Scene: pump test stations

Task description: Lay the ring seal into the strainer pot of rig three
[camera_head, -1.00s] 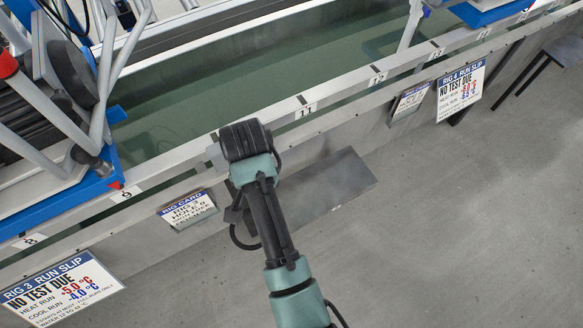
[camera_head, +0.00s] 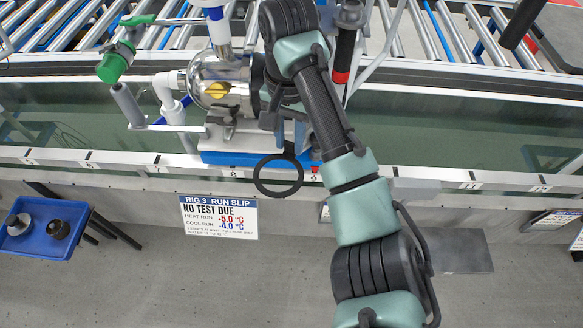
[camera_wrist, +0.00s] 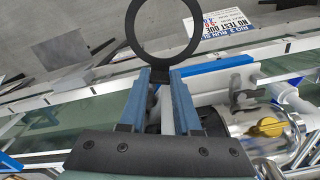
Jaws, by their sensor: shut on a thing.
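My gripper (camera_head: 281,150) is shut on a black ring seal (camera_head: 278,194). The seal hangs in front of the blue base (camera_head: 228,158) of the rig above the RIG 3 RUN SLIP sign (camera_head: 220,218). In the wrist view the blue fingers of my gripper (camera_wrist: 161,76) pinch the seal (camera_wrist: 133,30) at one edge; it sticks out beyond the tips. I cannot tell which part is the strainer pot. My arm hides the rig's right part.
A green-handled valve (camera_head: 115,62) and white pipes (camera_head: 170,95) stand left of the housing. The water trough's front rail (camera_head: 110,160) runs below the rig. A blue tray (camera_head: 72,212) with dark and metal parts is at lower left. A roller conveyor lies behind.

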